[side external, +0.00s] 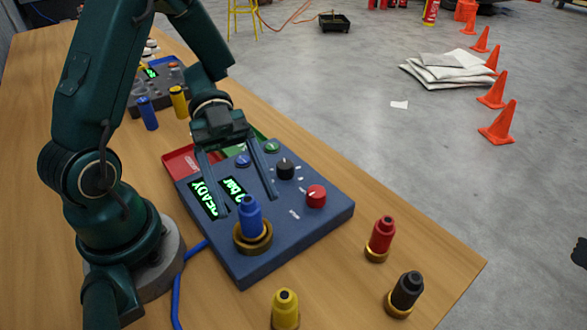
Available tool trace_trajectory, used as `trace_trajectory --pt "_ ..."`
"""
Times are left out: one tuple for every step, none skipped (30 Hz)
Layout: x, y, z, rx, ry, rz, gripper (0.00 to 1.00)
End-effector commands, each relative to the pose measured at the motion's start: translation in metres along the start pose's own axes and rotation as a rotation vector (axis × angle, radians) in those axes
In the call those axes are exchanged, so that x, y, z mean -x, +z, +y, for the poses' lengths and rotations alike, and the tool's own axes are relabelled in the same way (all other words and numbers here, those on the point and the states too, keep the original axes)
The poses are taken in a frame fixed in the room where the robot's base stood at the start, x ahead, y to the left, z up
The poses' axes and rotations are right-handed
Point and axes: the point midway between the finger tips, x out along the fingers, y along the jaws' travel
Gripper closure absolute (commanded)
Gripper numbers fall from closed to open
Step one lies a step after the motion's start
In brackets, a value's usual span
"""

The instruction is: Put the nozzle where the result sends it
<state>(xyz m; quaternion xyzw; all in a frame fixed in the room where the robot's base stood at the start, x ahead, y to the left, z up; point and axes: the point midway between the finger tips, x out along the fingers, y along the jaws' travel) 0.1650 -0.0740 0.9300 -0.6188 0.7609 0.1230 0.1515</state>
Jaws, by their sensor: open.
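A blue nozzle (250,218) stands upright in a brass ring socket (253,238) at the near edge of the dark blue test panel (300,226). My gripper (247,202) is open above the panel, fingers pointing down, one on each side of the view behind the nozzle's top; I cannot tell whether they are around it. The panel's display (204,199) shows green text reading "READY" and a partly hidden "bar" figure. A red tray (183,162) lies at the panel's far left; a green tray (260,137) is partly hidden behind my gripper.
Red (381,238), black (406,292) and yellow (285,309) nozzles stand on the table (440,262) near the front. The panel carries a red knob (316,196) and a black knob (285,168). Blue (148,113) and yellow (179,102) nozzles stand by a second panel behind.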

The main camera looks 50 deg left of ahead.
Motion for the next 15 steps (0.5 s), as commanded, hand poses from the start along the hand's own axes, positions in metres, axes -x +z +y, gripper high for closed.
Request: trace_trajectory --pt "0.004 -0.008 -0.001 -0.007 -0.003 -0.005 0.26" --pt "0.006 -0.013 -0.001 -0.008 -0.002 -0.004 0.26" --pt "0.009 -0.020 -0.001 -0.008 -0.003 -0.006 0.26" --pt "0.011 -0.025 0.000 -0.009 -0.002 -0.005 0.26" --pt "0.013 -0.029 -0.001 -0.008 -0.003 -0.005 0.26" --pt "0.015 -0.035 -0.001 -0.007 -0.003 -0.005 0.26" --pt "0.017 -0.040 -0.001 -0.008 -0.002 -0.005 0.26" --pt "0.019 -0.045 0.000 -0.007 -0.002 -0.005 0.26" --pt "0.022 -0.051 -0.001 -0.007 -0.002 -0.005 0.26" --pt "0.024 -0.056 -0.001 -0.008 -0.003 -0.006 0.26" --pt "0.026 -0.061 0.000 -0.007 -0.002 -0.005 0.26" --pt "0.028 -0.068 0.000 -0.007 -0.001 -0.006 0.26" --pt "0.026 -0.067 -0.006 -0.020 -0.025 -0.013 0.26" --pt "0.024 -0.065 -0.014 -0.037 -0.055 -0.024 0.26" --pt "0.022 -0.064 -0.024 -0.061 -0.096 -0.040 0.26"
